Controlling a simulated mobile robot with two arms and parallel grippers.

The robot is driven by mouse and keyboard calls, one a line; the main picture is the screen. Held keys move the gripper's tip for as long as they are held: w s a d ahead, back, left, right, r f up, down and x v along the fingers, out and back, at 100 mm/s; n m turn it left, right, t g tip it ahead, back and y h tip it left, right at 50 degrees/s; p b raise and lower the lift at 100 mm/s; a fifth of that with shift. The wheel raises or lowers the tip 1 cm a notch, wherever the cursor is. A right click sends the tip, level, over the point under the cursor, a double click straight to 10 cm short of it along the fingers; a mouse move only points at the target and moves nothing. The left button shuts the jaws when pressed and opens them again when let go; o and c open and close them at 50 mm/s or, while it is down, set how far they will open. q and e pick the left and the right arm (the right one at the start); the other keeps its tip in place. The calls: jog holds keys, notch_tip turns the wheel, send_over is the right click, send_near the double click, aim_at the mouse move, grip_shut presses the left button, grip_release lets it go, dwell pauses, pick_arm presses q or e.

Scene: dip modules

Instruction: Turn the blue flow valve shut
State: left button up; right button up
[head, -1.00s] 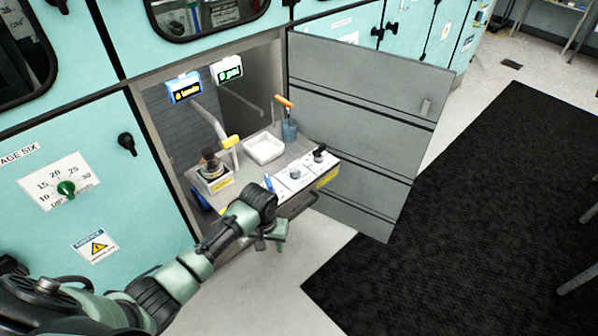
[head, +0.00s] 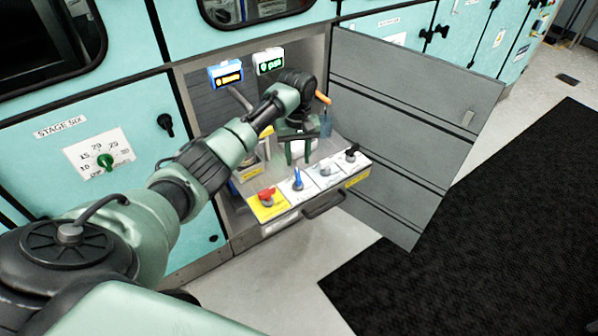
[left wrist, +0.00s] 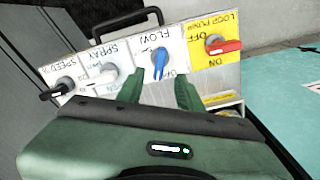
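The blue flow valve (head: 297,180) is a blue lever on a white label plate at the front of the pulled-out drawer. In the left wrist view, the blue lever (left wrist: 159,63) sits under the word FLOW and points down the picture; its position label is partly hidden by a finger. My left gripper (head: 298,160) hangs over the drawer, just behind the valve in the head view. In the left wrist view, its two green fingers (left wrist: 163,80) are apart, with the lever's end showing in the gap. I cannot tell whether they touch it. My right gripper is not in view.
The drawer handle (head: 324,203) sticks out below. The grey cabinet door (head: 415,140) stands open.

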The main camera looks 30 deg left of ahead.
aim_at(298, 174)
pick_arm(q)
notch_tip(298, 174, down, 7)
jog(key=shift+r, duration=0.1)
dwell(0.3)
grip_shut()
